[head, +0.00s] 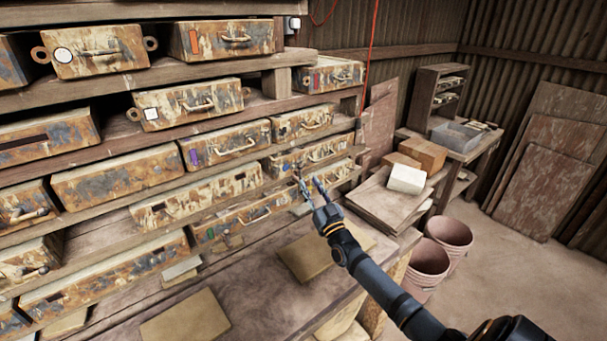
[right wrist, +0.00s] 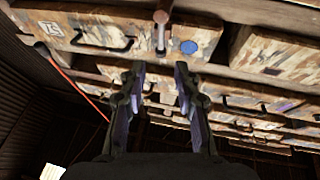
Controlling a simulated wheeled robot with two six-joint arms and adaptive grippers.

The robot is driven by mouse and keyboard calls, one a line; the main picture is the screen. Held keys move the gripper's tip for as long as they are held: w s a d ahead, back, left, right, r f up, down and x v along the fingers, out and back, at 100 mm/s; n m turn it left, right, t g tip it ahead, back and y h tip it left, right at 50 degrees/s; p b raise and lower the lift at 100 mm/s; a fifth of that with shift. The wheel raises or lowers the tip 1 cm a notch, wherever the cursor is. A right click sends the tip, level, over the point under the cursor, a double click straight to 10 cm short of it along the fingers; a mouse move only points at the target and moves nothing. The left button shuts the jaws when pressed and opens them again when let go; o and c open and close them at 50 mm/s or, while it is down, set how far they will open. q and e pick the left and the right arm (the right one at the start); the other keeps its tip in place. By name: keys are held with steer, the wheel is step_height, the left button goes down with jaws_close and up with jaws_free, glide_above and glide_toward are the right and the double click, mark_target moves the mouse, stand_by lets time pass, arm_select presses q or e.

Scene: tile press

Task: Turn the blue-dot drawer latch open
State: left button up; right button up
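In the right wrist view, the blue dot (right wrist: 188,47) is on the worn, paint-flaked front of a drawer (right wrist: 110,38). A rusty latch (right wrist: 161,32) runs up and down the picture beside the dot, to its left. My right gripper (right wrist: 158,70) points at this front, its two fingers apart and nothing between them. The latch is just beyond the fingertips, roughly in line with the gap, and appears apart from them. My left gripper is not in view.
Wooden shelves (head: 120,80) hold several similar drawers with handles and coloured marks. A workbench (head: 250,285) with flat tiles (head: 187,318) lies below. Pink buckets (head: 428,262) stand on the floor at right. A white block (head: 407,179) and boxes are behind my right arm.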

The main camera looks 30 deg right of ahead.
mark_target(301, 169)
steer(key=x, duration=0.5)
steer(key=shift+w+r, duration=0.15)
steer(key=shift+w, duration=0.2)
steer(key=shift+c, duration=0.3)
jaws_close()
